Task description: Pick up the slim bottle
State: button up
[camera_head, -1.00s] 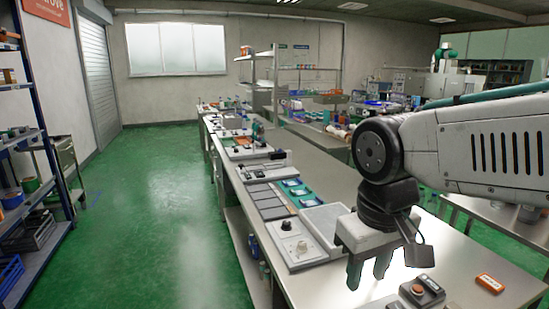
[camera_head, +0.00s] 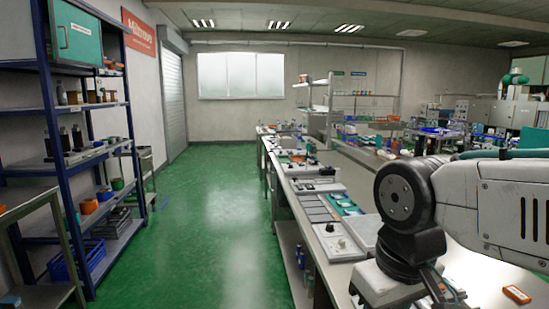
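I cannot single out a slim bottle with certainty. Two dark upright bottle-like items (camera_head: 70,139) stand on the middle level of the blue shelf at left. Several tiny bottle-like items (camera_head: 292,127) stand at the far end of the long bench, too small to tell apart. My gripper (camera_head: 388,287) hangs over the near right end of the bench, far from both groups. Its fingers are cut off by the bottom edge, so their opening is hidden.
The long steel bench (camera_head: 290,205) carries panels, trays and a white knob box (camera_head: 339,242). An orange item (camera_head: 517,294) lies near its right end. The blue shelf (camera_head: 45,110) stands left, with a cart (camera_head: 146,165) beyond. The green floor (camera_head: 215,215) between is clear.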

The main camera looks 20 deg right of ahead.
aim_at(314, 150)
jog(key=u, duration=1.75)
jog(key=i, duration=3)
jog(key=z, duration=2.3)
jog(key=i, duration=5.6)
